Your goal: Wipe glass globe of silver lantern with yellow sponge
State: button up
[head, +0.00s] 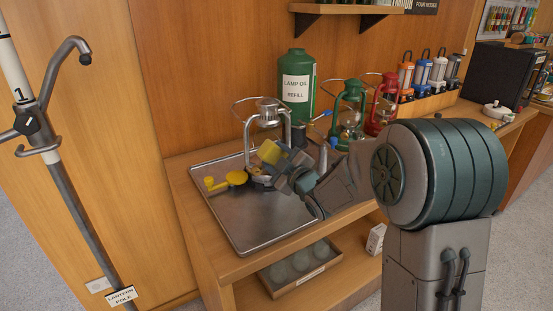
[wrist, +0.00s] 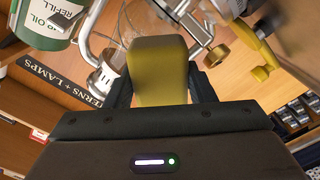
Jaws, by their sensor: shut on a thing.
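The silver lantern (head: 267,110) stands upright at the back of a metal tray, with its wire handle out to the left. Its cap also shows left of the sponge in the wrist view (wrist: 104,78). My gripper (head: 284,168) is shut on the yellow sponge (head: 269,151), which also fills the middle of the wrist view (wrist: 158,72). The sponge is tilted and sits at the lantern's middle, between or just in front of its side tubes. The glass globe is mostly hidden behind the sponge. I cannot tell whether the sponge touches the glass.
The metal tray (head: 262,225) is bare at the front. A green lamp oil bottle (head: 297,108) stands behind the lantern. Green (head: 349,108) and red (head: 382,105) lanterns stand to the right, behind my arm. A lantern pole (head: 75,200) stands left.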

aim_at(284, 152)
jog(key=shift+w+a, duration=0.4)
jog(key=shift+w, duration=0.2)
jog(key=shift+w+d, duration=0.4)
jog(key=shift+d, duration=0.3)
jog(key=shift+w+d, duration=0.35)
jog(key=shift+d, duration=0.3)
jog(key=shift+w+d+b, duration=0.5)
jog(key=shift+w+d, duration=0.35)
jog(key=shift+d, duration=0.2)
jog(key=shift+a, duration=0.1)
jog(key=shift+s+a+f+b, duration=0.1)
jog(key=shift+s+a+b, duration=0.5)
jog(key=shift+a+b, duration=0.25)
jog(key=shift+s+a+b, duration=0.55)
jog(key=shift+a+b, duration=0.2)
jog(key=shift+a, duration=0.05)
jog(key=shift+s+a+b, duration=0.4)
jog(key=shift+s+a, duration=0.05)
jog(key=shift+a, duration=0.3)
